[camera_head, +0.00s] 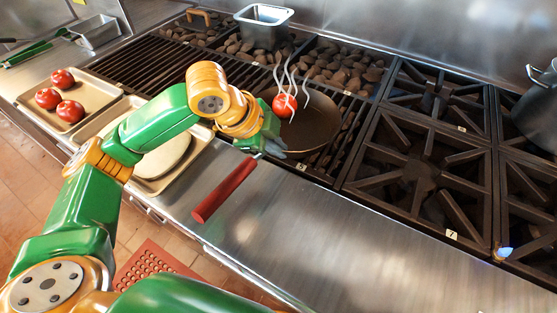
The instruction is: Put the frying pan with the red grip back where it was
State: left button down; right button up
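The frying pan (318,128) has a dark round bowl and a long red grip (225,190). Its bowl lies over the front of the grill grates, and its grip points toward the front left over the steel counter. A red tomato (284,105) is in the pan, with white steam wisps above it. My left gripper (275,149) is at the pan's near left rim, close to where the handle joins. The wrist hides part of this joint, and I cannot tell whether the fingers touch or hold the pan. My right gripper is not in view.
A tray with several tomatoes (70,110) and a tray with a pale round item (168,158) stand at the left. A steel pan (264,26) sits at the back on the coals. Burner grates (420,175) and a pot (540,110) are at the right. The front counter (330,250) is clear.

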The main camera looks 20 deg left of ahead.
pick_arm(q)
jog(key=shift+r+p, duration=0.1)
jog(key=shift+p, duration=0.25)
jog(key=c, duration=1.4)
grip_release()
jog(key=o, duration=0.3)
jog(key=shift+s, duration=0.1)
jog(key=shift+o, duration=0.2)
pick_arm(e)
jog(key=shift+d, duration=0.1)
pick_arm(q)
jog(key=p+v, duration=0.1)
jog(key=v, duration=1.1)
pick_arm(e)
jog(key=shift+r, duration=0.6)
